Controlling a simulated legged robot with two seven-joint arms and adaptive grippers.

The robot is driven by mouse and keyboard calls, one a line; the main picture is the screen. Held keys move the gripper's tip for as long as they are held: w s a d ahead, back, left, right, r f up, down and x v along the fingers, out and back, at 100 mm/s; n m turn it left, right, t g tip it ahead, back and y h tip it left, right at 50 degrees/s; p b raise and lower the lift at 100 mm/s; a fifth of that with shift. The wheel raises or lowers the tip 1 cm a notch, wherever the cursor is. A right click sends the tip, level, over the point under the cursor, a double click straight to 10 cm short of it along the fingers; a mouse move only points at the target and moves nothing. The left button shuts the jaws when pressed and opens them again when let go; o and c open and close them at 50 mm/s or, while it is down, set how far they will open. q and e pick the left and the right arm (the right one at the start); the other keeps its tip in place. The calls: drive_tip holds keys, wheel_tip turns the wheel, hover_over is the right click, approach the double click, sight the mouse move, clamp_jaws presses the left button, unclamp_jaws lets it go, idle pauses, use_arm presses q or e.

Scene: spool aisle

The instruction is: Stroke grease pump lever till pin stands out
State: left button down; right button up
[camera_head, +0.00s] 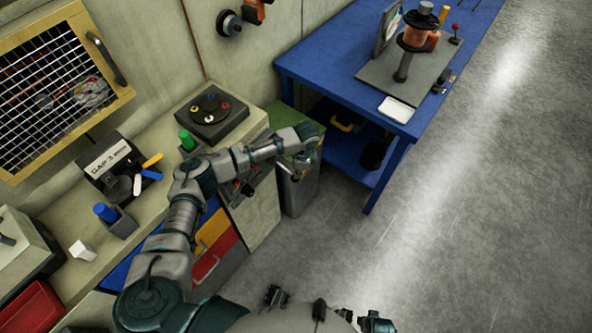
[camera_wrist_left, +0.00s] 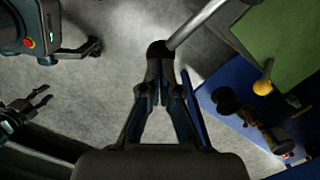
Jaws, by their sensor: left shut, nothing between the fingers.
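My left gripper (camera_head: 309,138) reaches over a grey cabinet with a green top (camera_head: 312,129), beside the blue bench. In the left wrist view my left gripper (camera_wrist_left: 160,82) is shut with nothing between its fingers. A silver lever rod (camera_wrist_left: 197,23) with a black end knob (camera_wrist_left: 159,49) crosses just beyond the fingertips. The knob overlaps the tips in the picture; I cannot tell whether they touch. A yellow ball knob (camera_wrist_left: 262,87) stands at the edge of the green top. I cannot make out a pin or the pump body. My right gripper cannot be picked out surely among the dark parts.
The blue bench (camera_head: 300,58) carries a stand with a copper-coloured cylinder (camera_head: 414,38) and a white tray (camera_head: 396,110). The grey floor (camera_head: 450,210) is clear.

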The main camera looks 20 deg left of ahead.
idle(0.3)
use_arm(q)
drive_tip(key=d, duration=0.2)
drive_tip(key=d+r+p, duration=0.1)
drive_tip(key=shift+w, duration=0.35)
wheel_tip(320, 180, up, 12)
drive_tip(key=d, duration=0.1)
drive_tip(key=shift+w, duration=0.25)
drive_tip(key=shift+d+f, duration=0.1)
drive_tip(key=shift+f, duration=0.05)
idle(1.4)
